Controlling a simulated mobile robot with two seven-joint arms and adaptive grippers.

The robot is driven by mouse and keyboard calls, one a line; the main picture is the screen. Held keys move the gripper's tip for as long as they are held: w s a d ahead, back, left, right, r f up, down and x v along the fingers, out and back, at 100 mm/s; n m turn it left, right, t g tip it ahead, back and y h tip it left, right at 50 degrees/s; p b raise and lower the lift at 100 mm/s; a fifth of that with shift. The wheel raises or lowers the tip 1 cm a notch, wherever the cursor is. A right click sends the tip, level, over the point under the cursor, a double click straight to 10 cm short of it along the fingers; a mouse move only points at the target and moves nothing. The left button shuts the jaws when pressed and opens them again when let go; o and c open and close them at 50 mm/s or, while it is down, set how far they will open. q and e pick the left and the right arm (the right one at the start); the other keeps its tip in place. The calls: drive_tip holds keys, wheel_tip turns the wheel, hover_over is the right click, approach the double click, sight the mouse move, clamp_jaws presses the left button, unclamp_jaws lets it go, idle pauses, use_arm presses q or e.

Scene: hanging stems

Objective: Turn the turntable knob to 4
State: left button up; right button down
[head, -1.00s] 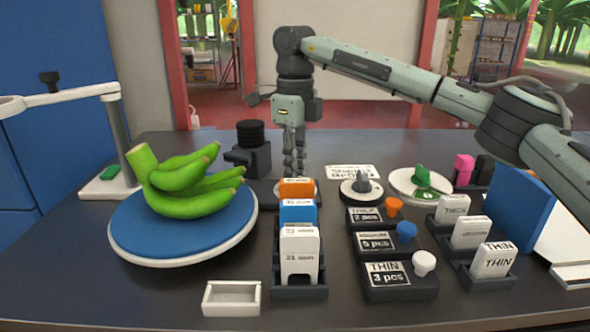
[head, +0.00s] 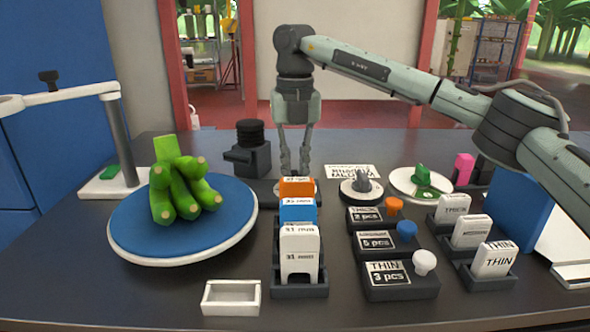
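The round turntable (head: 125,240) has a blue top and a white rim, and carries a bunch of green bananas (head: 183,188). My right gripper (head: 295,172) points straight down behind the orange card box. Its two fingers are a little apart, at a dial with a pale disc (head: 314,189) that is mostly hidden by the card box. The fingers appear shut on its knob, though the contact itself is hidden. No number on this dial can be read. My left gripper is not in view.
Orange (head: 297,187), blue (head: 298,211) and white (head: 299,246) card boxes stand in front of the gripper. Labelled blocks with coloured knobs (head: 424,262) and more card holders (head: 494,261) stand right. An empty white tray (head: 231,298) lies in front.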

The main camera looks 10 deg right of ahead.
drive_tip(key=m, duration=0.2)
drive_tip(key=shift+m, duration=0.4)
drive_tip(key=m, duration=0.3)
drive_tip(key=shift+m, duration=0.3)
drive_tip(key=shift+m+b, duration=0.35)
drive_tip(key=shift+m, duration=0.55)
drive_tip(key=m, duration=0.3)
drive_tip(key=shift+m, duration=0.3)
drive_tip(key=m+b, duration=0.1)
drive_tip(key=m, duration=0.1)
drive_tip(key=shift+m, duration=0.4)
drive_tip(key=m, duration=0.3)
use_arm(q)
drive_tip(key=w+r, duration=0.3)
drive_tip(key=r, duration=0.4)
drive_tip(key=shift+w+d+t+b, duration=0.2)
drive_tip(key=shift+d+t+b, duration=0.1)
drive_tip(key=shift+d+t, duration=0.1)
use_arm(e)
drive_tip(key=shift+r+m, duration=0.1)
drive_tip(key=shift+m, duration=0.6)
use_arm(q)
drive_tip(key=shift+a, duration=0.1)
